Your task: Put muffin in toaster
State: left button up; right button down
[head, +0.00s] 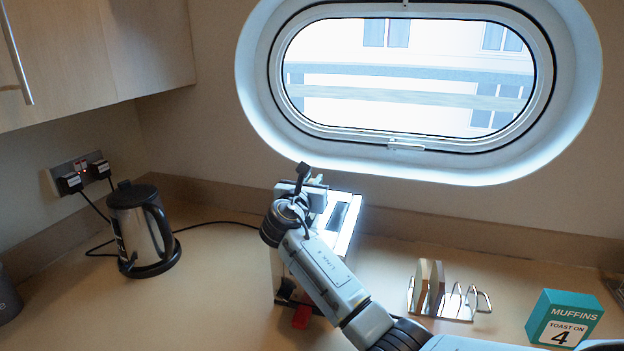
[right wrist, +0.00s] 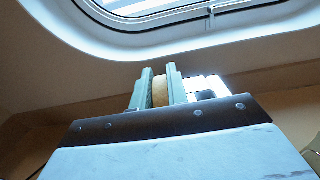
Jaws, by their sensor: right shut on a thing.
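The toaster (head: 347,232) stands on the counter under the porthole, with a bright metal top and a dark slot on its right side. It also shows in the right wrist view (right wrist: 207,86). My right gripper (head: 306,180) is over the toaster's left part and hides much of it. In the right wrist view the gripper is shut on a tan, round-edged muffin (right wrist: 160,92). In the head view the muffin is hidden; I cannot tell whether it is in a slot. A red tab (head: 301,317) shows low on the toaster's front. My left gripper is out of view.
A metal rack (head: 462,301) holding flat pale pieces stands to the right. A teal muffins box (head: 562,318) reads "toast on 4". A kettle (head: 139,230) stands at the left, near the wall socket (head: 80,172). Counter between kettle and toaster is clear except for a cable.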

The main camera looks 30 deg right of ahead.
jog(key=shift+f+b, duration=0.8)
jog(key=shift+f, duration=1.1)
jog(key=c, duration=1.3)
grip_release()
notch_tip(320, 180, up, 7)
jog(key=p, duration=0.8)
jog(key=shift+r+p, duration=0.1)
jog(key=shift+p, duration=0.2)
